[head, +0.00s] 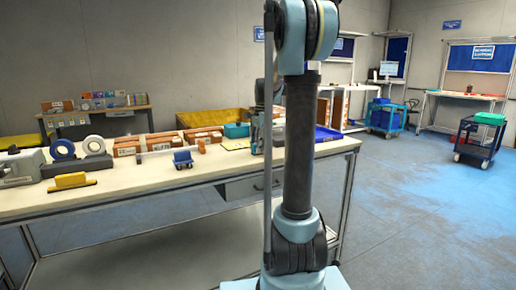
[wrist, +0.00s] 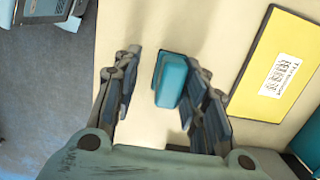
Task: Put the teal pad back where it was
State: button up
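The teal pad (wrist: 171,80) shows in the wrist view as a small rounded block between the two fingers of my gripper (wrist: 163,72). The fingers are spread wide. The pad lies close to the right finger with a clear gap to the left finger; I cannot tell whether it touches the right one. The pad seems to be at the cream tabletop (wrist: 222,30). In the head view my gripper is over the right end of the table, mostly behind my arm, and I cannot make out the pad there.
In the head view, a teal bin (head: 236,130), brown cartons (head: 162,141), a blue tray (head: 325,135) and a small blue stand (head: 183,159) are on the table (head: 130,190). Its front strip is mostly clear.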

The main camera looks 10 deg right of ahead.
notch_tip(320, 180, up, 12)
jog(key=d, duration=0.1)
jog(key=s+a+f+n+t, duration=0.1)
jog(key=s+f+n, duration=0.35)
jog(key=s, duration=0.55)
jog(key=s+f+n, duration=0.3)
jog(key=s+f, duration=0.3)
jog(key=s, duration=0.4)
jog(key=s+f+n+t+h, duration=0.1)
jog(key=s+f+n, duration=0.6)
jog(key=s+f, duration=0.7)
notch_tip(320, 180, down, 3)
jog(key=shift+s+r+t, duration=0.1)
jog(key=shift+s+t, duration=0.3)
jog(key=shift+w+f, duration=0.25)
jog(key=shift+w, duration=0.15)
